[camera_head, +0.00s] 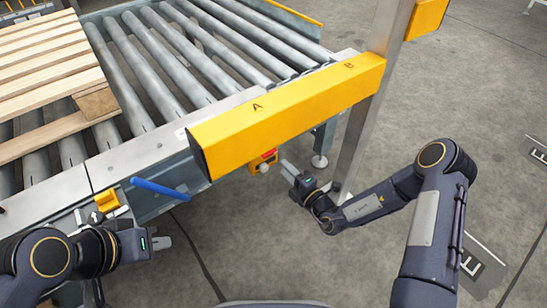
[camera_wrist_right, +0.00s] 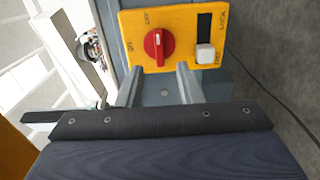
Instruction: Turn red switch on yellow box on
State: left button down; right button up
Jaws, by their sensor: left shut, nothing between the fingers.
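The yellow box (camera_head: 257,166) hangs below the conveyor edge, partly hidden by the yellow beam in the head view. In the right wrist view the yellow box (camera_wrist_right: 180,15) shows a round red switch (camera_wrist_right: 158,55) with a white mark pointing up, towards the OFF label; ON is at its left. My right gripper (camera_head: 285,165) is beside the box. In the wrist view its two fingers (camera_wrist_right: 158,71) are apart, just below the red switch, with nothing between them. My left gripper (camera_head: 168,242) is shut and empty at lower left, away from the box.
A yellow beam (camera_head: 290,110) marked A and B and a metal post (camera_head: 362,140) stand close to my right arm. A roller conveyor (camera_head: 190,60) carries a wooden pallet (camera_head: 45,60). A blue handle (camera_head: 160,188) juts out near my left gripper.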

aim_at(271, 154)
jog(key=b+x, duration=0.2)
jog(key=x, duration=0.5)
jog(key=shift+w+a, duration=0.1)
grip_shut()
